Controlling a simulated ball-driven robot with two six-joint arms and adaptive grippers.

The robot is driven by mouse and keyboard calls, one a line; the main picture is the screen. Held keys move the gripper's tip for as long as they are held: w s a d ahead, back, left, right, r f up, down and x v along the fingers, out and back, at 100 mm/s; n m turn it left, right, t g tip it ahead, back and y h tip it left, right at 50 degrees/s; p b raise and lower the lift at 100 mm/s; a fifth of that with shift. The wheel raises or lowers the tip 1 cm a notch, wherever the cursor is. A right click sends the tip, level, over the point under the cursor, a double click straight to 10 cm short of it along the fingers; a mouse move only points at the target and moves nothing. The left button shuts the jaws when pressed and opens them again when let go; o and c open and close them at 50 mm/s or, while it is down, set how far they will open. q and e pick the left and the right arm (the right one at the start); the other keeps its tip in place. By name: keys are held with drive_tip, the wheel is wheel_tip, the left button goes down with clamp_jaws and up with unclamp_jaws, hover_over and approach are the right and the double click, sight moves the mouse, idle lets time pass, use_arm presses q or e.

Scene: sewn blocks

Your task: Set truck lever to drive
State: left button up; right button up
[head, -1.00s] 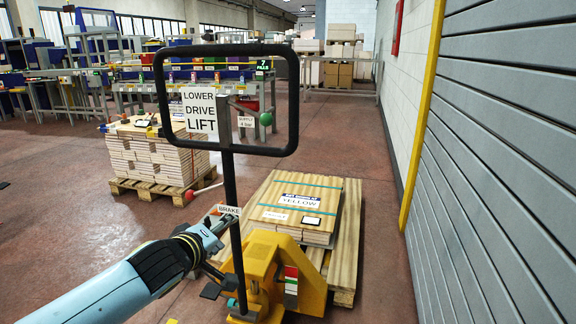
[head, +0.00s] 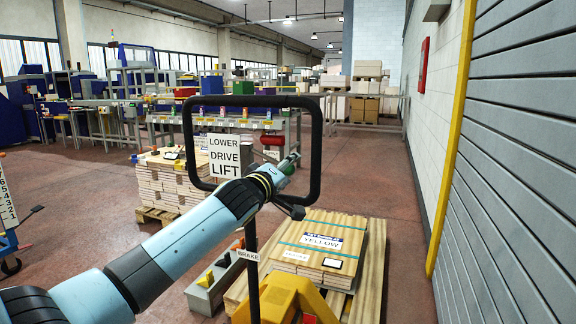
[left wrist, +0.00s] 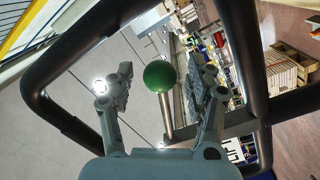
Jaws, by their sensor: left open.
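The truck's black handle frame (head: 315,150) stands upright above the yellow truck body (head: 280,300). A white sign on it reads LOWER, DRIVE, LIFT (head: 224,158). The lever's green ball knob (left wrist: 160,76) on a metal rod shows in the left wrist view; in the head view my gripper hides it. My left gripper (head: 291,162) is at the frame's right part. In the left wrist view its fingers (left wrist: 161,70) are open, one on each side of the knob, with gaps showing. The lever's setting cannot be told from here. My right gripper is out of view.
A wooden pallet with boards and a YELLOW label (head: 322,242) lies behind the truck. A BRAKE tag (head: 247,255) hangs on the post. Another stacked pallet (head: 170,185) stands left. A grey shutter wall (head: 520,150) closes the right side. Red floor is free at left.

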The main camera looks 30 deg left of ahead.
use_arm(q)
drive_tip(key=shift+w, duration=0.45)
drive_tip(key=shift+c, duration=0.3)
drive_tip(key=shift+f, duration=0.1)
clamp_jaws()
idle(0.4)
